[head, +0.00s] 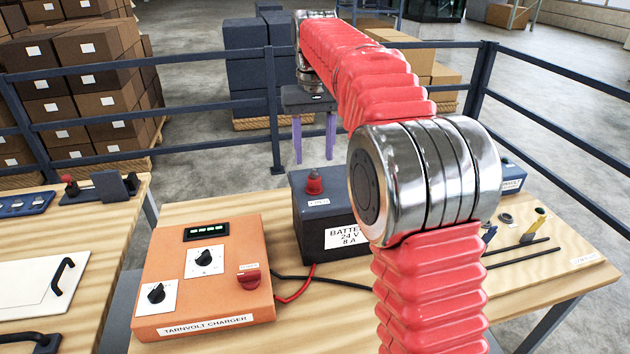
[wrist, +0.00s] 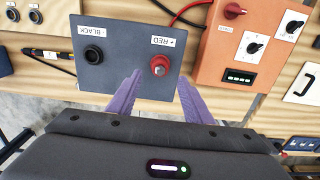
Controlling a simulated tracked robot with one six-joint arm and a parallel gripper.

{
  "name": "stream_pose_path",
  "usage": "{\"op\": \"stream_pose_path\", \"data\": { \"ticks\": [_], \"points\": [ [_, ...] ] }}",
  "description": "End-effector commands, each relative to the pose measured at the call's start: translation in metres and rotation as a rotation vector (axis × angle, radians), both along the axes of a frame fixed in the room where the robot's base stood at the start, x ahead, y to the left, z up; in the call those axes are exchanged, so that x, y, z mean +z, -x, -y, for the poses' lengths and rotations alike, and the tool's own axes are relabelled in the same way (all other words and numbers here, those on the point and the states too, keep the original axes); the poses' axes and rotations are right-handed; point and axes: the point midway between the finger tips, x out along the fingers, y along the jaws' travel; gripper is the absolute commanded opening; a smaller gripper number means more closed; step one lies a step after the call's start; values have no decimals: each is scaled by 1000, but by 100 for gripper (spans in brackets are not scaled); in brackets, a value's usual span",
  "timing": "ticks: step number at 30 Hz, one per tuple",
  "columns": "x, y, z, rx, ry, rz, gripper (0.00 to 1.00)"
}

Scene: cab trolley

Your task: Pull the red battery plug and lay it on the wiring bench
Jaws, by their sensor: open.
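The dark battery (head: 340,228) stands on a wooden bench. The red plug (head: 314,183) sits upright on its top, and it also shows in the wrist view (wrist: 160,66) beside the "RED" label. A black plug (wrist: 93,54) sits beside it, hidden by my arm in the head view. My gripper (head: 313,160) points down with two purple fingers, open and empty. In the wrist view the fingertips (wrist: 159,76) lie left and right of the red plug; I see no contact. No label readable here tells which bench is the wiring bench.
An orange charger (head: 205,270) stands left of the battery, with red and black cables running toward it. A second wooden bench (head: 90,222) at left carries a white panel (head: 35,283) with black handles. Small tools lie at right. A blue railing (head: 180,107) runs behind.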

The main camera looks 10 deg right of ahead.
Motion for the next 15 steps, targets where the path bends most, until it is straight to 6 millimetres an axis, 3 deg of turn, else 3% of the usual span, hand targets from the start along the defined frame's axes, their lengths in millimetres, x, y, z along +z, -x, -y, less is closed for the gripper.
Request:
{"op": "stream_pose_path", "data": {
  "ticks": [15],
  "points": [
    [-55,1,0,1,0,-2,46]
  ]
}}
